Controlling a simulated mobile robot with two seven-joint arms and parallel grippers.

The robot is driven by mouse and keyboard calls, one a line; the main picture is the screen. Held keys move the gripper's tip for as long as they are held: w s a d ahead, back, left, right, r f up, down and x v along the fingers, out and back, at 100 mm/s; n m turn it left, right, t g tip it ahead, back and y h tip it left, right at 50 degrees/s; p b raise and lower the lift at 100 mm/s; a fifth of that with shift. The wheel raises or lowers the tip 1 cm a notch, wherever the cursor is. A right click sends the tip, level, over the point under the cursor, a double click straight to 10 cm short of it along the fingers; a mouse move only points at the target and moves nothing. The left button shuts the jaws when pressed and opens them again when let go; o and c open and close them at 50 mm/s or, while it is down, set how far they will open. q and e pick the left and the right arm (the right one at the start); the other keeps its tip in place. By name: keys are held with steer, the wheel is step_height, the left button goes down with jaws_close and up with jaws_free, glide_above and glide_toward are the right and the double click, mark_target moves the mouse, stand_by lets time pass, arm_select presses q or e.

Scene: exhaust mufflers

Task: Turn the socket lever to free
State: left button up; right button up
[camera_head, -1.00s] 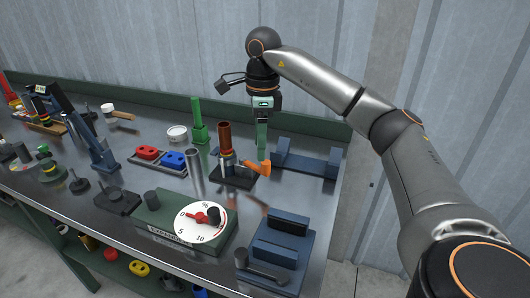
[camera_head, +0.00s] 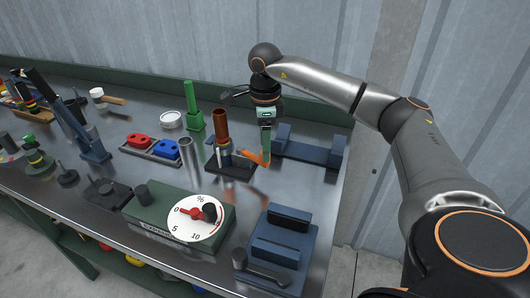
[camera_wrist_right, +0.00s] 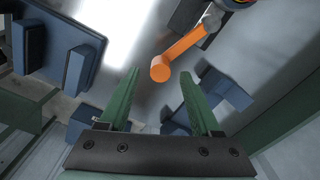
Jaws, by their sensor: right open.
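The orange socket lever (camera_head: 256,157) sticks out to the right from a dark fixture (camera_head: 232,168) that carries an upright copper-coloured tube (camera_head: 221,127). My right gripper (camera_head: 265,160) points down beside the lever's free end, with its green fingers overlapping the lever in the head view. In the right wrist view the fingers (camera_wrist_right: 158,77) are open and empty. The lever (camera_wrist_right: 182,50) slants across, and its round end lies just ahead of the gap between the fingertips. Contact cannot be told. My left gripper is not in view.
A blue cradle (camera_head: 310,149) stands right behind the gripper. A steel tube (camera_head: 186,158) stands left of the fixture. A green gauge box with a white dial (camera_head: 190,228) and a blue vise-like block (camera_head: 276,250) are in front. A green upright (camera_head: 194,115) stands behind left.

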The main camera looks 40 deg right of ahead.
steer(key=shift+f, duration=1.55)
jaws_close()
